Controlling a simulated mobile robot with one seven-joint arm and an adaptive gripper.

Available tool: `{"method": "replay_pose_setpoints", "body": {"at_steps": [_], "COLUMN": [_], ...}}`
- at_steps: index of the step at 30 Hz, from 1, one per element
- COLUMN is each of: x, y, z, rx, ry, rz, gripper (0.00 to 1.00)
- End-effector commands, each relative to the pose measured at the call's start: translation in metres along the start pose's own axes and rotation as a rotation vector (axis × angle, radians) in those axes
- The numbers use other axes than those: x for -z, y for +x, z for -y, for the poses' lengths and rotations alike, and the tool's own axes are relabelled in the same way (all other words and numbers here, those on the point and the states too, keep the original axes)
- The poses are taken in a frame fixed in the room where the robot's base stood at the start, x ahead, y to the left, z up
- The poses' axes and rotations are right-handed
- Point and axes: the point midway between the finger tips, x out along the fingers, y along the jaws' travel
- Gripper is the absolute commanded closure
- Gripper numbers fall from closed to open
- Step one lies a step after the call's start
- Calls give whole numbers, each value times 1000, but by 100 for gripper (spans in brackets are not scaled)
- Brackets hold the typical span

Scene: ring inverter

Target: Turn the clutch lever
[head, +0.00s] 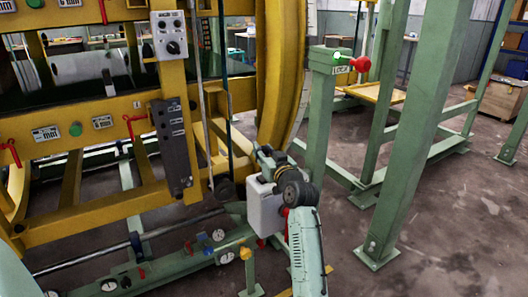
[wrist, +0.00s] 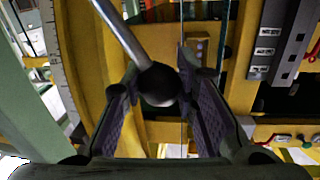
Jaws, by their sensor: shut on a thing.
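The clutch lever (wrist: 123,35), a bare metal rod, comes in from the top left of the wrist view. It ends in a dark round knob (wrist: 157,84) between the fingers of my gripper (wrist: 162,108). The gripper is shut on the knob, with one padded finger on each side. In the head view my wrist housing (head: 265,208) is in front of the lower part of the yellow ring (head: 283,75). The fingers' hold on the knob cannot be made out clearly there.
A green post (head: 320,115) with a red knob (head: 361,64) and green light stands to the right of the ring. A thick green column (head: 410,130) is farther right. A dark control plate (head: 170,150) hangs at the left. Bare floor (head: 465,215) is at the right.

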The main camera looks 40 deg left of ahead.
Motion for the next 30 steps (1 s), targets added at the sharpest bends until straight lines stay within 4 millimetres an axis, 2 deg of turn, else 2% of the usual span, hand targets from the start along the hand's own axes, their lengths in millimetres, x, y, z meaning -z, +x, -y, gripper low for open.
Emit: {"method": "replay_pose_setpoints", "body": {"at_steps": [19,30], "x": [3,16], "y": [1,5], "z": [-2,-28], "rx": [2,-1], "ry": [38,280], "rz": [6,39], "gripper": [100,100]}}
